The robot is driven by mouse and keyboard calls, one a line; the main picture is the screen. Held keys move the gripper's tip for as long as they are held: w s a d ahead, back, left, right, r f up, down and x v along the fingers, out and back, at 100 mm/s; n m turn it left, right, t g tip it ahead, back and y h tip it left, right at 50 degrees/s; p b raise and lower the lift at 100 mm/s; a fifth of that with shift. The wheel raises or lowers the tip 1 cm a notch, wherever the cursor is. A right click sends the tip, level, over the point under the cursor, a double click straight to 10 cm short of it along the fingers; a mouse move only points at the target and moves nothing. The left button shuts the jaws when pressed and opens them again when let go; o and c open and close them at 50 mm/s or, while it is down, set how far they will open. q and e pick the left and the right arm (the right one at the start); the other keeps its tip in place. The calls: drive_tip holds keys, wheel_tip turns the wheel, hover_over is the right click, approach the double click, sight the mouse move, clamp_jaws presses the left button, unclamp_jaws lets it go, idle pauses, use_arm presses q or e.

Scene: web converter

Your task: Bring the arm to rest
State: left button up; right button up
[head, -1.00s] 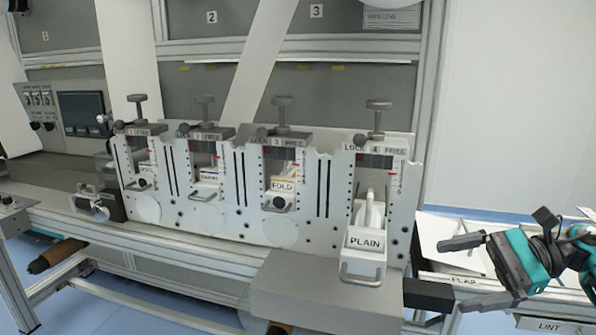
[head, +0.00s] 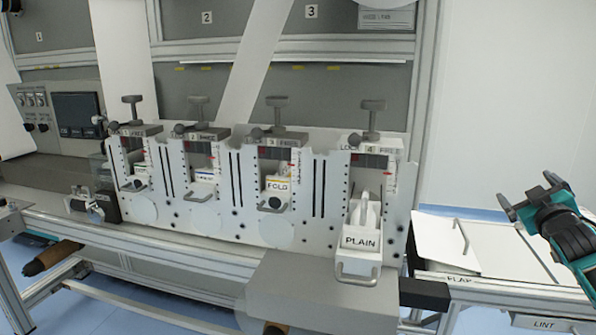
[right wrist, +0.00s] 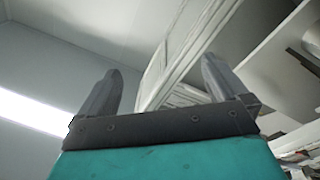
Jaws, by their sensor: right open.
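My right gripper (head: 531,197) is at the right side of the head view, raised above the white bins and clear of the machine. Its two fingers are spread with nothing between them. In the right wrist view the same gripper (right wrist: 160,95) shows its fingers apart and pointing upward, with only the wall, ceiling and part of the machine frame behind them. My left gripper is not in the head view.
A white machine panel (head: 262,226) holds several numbered stations. The PLAIN cassette (head: 362,242) sticks out of station 4, above a grey block (head: 322,285).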

drive_tip(key=s+a+f+g+y, duration=0.1)
drive_tip(key=s+a+f+y, duration=0.1)
drive_tip(key=s+a+f, duration=0.5)
drive_tip(key=s+a+f+g+y, duration=0.1)
drive_tip(key=a+f, duration=0.4)
drive_tip(key=f, duration=0.5)
drive_tip(key=s+a+f+g+y, duration=0.15)
drive_tip(key=s+a+f, duration=0.25)
drive_tip(key=a+f, duration=0.4)
drive_tip(key=s+a+f+g+y, duration=0.1)
drive_tip(key=s+a+f, duration=0.2)
drive_tip(key=s, duration=0.4)
drive_tip(key=s+a+f+m+g, duration=0.1)
drive_tip(key=s+a+f, duration=0.3)
drive_tip(key=s, duration=0.3)
drive_tip(key=s+a+f+g+y, duration=0.1)
drive_tip(key=s+a+f, duration=0.3)
drive_tip(key=s, duration=0.4)
drive_tip(key=shift+a+m+y, duration=0.35)
drive_tip(key=shift+a+m, duration=0.05)
drive_tip(key=shift+a, duration=0.45)
drive_tip(key=shift+g, duration=0.25)
